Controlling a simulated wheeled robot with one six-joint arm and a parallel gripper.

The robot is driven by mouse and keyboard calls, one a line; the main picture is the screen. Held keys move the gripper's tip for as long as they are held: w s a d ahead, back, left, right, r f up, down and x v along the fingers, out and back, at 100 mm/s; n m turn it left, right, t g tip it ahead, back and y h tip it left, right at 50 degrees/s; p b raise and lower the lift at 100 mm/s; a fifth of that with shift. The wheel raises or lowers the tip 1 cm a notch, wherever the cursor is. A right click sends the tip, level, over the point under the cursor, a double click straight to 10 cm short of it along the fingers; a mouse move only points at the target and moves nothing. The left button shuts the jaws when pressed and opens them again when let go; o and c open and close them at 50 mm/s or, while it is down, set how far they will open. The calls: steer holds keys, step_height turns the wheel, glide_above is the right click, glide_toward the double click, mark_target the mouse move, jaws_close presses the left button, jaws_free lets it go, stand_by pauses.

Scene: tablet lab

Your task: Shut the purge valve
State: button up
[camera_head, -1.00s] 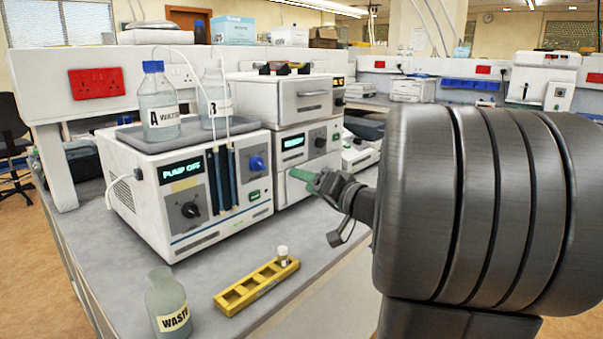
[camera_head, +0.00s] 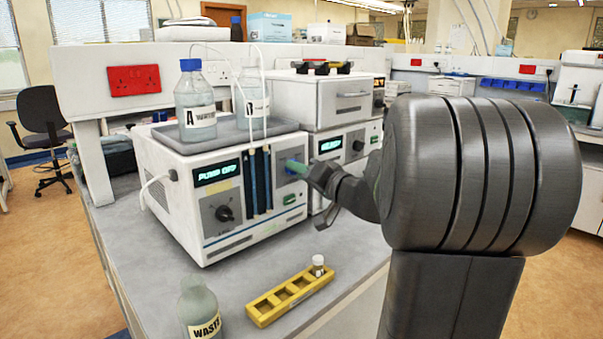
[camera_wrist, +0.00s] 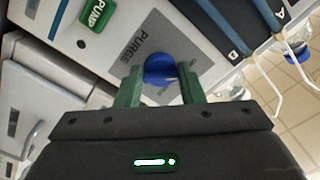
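The purge valve is a blue round knob (camera_wrist: 160,69) on a grey panel marked PURGE, on the front of the white pump unit (camera_head: 225,244). In the wrist view my gripper (camera_wrist: 159,80) has its two green fingers apart, one on each side of the knob. Gaps show between the fingers and the knob, and I cannot tell whether either touches it. In the head view my gripper (camera_head: 306,172) is at the pump's front right and hides most of the knob. The pump display (camera_head: 217,174) reads PUMP OFF.
Bottles A (camera_head: 196,112) and B (camera_head: 252,100), with thin tubes, stand on top of the pump. A yellow rack (camera_head: 268,311) with one vial (camera_head: 318,266) and a WASTE bottle (camera_head: 199,312) stand on the bench in front. A green PUMP button (camera_wrist: 97,15) is near the knob.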

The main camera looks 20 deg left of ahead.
steer(key=shift+c, duration=0.8)
steer(key=shift+m, duration=0.3)
steer(key=shift+r+m+p, duration=0.15)
steer(key=shift+m+p, duration=0.5)
steer(key=shift+m, duration=3.65)
steer(key=shift+r+m+p, duration=0.15)
steer(key=shift+m+p, duration=0.45)
steer(key=shift+m, duration=3.7)
steer(key=o, duration=1)
